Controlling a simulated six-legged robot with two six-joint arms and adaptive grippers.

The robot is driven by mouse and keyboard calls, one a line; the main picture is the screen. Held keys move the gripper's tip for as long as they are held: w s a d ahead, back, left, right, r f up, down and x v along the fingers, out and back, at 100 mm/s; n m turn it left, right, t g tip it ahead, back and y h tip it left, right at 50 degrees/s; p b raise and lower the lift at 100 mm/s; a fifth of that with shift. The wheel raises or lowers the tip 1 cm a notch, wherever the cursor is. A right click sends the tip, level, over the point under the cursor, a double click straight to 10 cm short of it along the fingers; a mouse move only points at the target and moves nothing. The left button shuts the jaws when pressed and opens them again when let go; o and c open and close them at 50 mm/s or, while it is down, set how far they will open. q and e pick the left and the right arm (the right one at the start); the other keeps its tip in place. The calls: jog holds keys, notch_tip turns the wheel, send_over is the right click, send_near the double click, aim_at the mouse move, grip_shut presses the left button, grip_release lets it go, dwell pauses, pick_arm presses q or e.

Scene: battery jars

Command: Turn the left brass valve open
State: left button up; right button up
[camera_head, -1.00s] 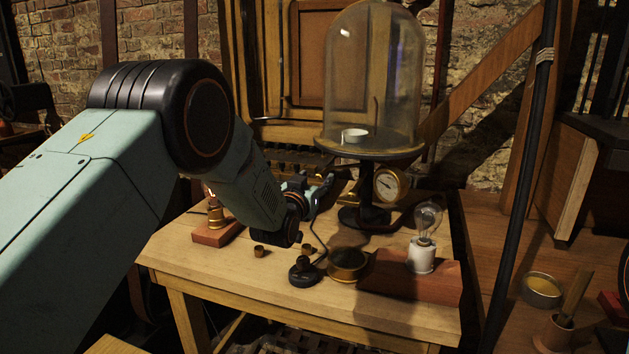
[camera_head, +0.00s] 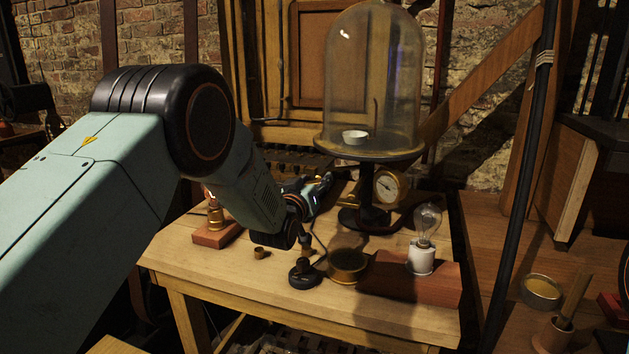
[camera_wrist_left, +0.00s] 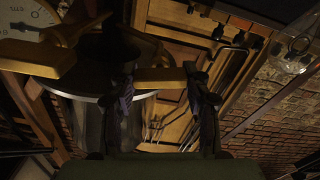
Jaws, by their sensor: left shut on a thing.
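The brass valve (camera_head: 352,201) sits low on the stand of the glass bell jar (camera_head: 372,80), left of the round gauge (camera_head: 389,187). My left arm comes in from the left, and its gripper (camera_head: 326,181) is at the valve, partly hidden by my own wrist. In the left wrist view, the brass valve handle (camera_wrist_left: 160,75) lies crosswise between the two dark fingers of my left gripper (camera_wrist_left: 163,88), which is shut on it. The gauge (camera_wrist_left: 25,22) shows at the upper left there. My right gripper is not in view.
A clear bulb on a white socket (camera_head: 421,257) stands on the front right of the wooden table (camera_head: 215,279). A black knob switch (camera_head: 304,274), a round brass dish (camera_head: 346,264) and a small lamp (camera_head: 215,214) are near my wrist. The front left tabletop is clear.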

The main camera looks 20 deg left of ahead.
pick_arm(q)
jog(key=n, duration=0.3)
jog(key=shift+a+n+p, duration=0.1)
jog(key=shift+n+p, duration=0.25)
jog(key=shift+n, duration=0.05)
jog(key=n, duration=0.3)
jog(key=shift+f+n, duration=0.1)
jog(key=shift+n, duration=0.2)
jog(key=n+p, duration=0.1)
jog(key=n, duration=0.3)
jog(key=shift+a+f, duration=0.1)
jog(key=shift+n, duration=1.8)
jog(key=o, duration=1.2)
jog(key=shift+w+f, duration=0.1)
jog(key=shift+c, duration=0.2)
